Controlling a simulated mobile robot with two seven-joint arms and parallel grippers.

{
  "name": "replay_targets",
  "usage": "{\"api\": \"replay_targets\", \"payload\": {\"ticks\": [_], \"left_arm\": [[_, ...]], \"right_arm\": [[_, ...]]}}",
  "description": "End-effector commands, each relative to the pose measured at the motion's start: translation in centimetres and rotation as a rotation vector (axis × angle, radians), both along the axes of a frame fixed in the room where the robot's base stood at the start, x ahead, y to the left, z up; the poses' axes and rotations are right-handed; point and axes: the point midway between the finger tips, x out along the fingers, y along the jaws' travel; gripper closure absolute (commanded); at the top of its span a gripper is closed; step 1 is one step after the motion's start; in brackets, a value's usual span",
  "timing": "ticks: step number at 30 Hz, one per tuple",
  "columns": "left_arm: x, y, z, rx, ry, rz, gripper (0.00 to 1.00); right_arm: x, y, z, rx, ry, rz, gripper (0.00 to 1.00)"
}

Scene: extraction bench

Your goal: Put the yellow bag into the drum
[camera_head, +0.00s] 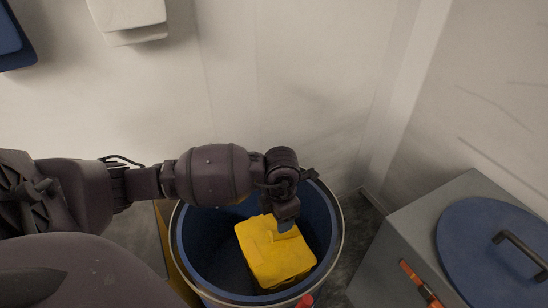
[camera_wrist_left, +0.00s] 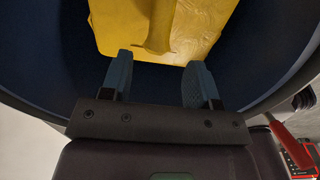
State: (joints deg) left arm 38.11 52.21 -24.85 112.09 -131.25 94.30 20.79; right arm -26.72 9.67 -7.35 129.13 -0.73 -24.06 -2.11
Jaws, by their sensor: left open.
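The yellow bag (camera_head: 275,258) is inside the blue drum (camera_head: 185,252), below the rim in the head view. My left gripper (camera_head: 287,222) reaches over the drum's far right side and points down at the bag's top edge. In the left wrist view the bag (camera_wrist_left: 205,25) lies just beyond the two fingertips, with a raised yellow flap or handle between and ahead of them. The left gripper (camera_wrist_left: 157,75) is open, its fingers apart with dark space between them. Whether the bag rests on the drum's bottom is hidden. My right gripper is not in view.
A blue round lid (camera_head: 480,235) with a black handle lies on a grey cabinet (camera_head: 385,262) to the right. An orange pen-like item (camera_head: 420,284) lies beside it. A red part (camera_head: 305,301) shows at the drum's front rim. White walls stand behind.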

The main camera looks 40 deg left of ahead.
Motion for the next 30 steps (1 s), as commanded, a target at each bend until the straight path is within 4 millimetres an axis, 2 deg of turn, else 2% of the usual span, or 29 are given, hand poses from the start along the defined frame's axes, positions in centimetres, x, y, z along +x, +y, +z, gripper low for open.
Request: {"api": "replay_targets", "payload": {"ticks": [1,8,27,30], "left_arm": [[0.2,0.0,1.3,0.001,-0.008,-0.001,0.45],[0.0,-0.1,3.1,0.0,-0.001,0.0,0.45],[0.0,-0.1,3.2,-0.002,0.003,0.0,0.45],[-0.4,-0.7,3.2,-0.036,0.008,-0.002,0.45]], "right_arm": [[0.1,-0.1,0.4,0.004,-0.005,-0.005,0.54],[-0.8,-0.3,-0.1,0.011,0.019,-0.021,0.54],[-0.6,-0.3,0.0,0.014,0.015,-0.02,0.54],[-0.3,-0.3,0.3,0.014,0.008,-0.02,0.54]]}}
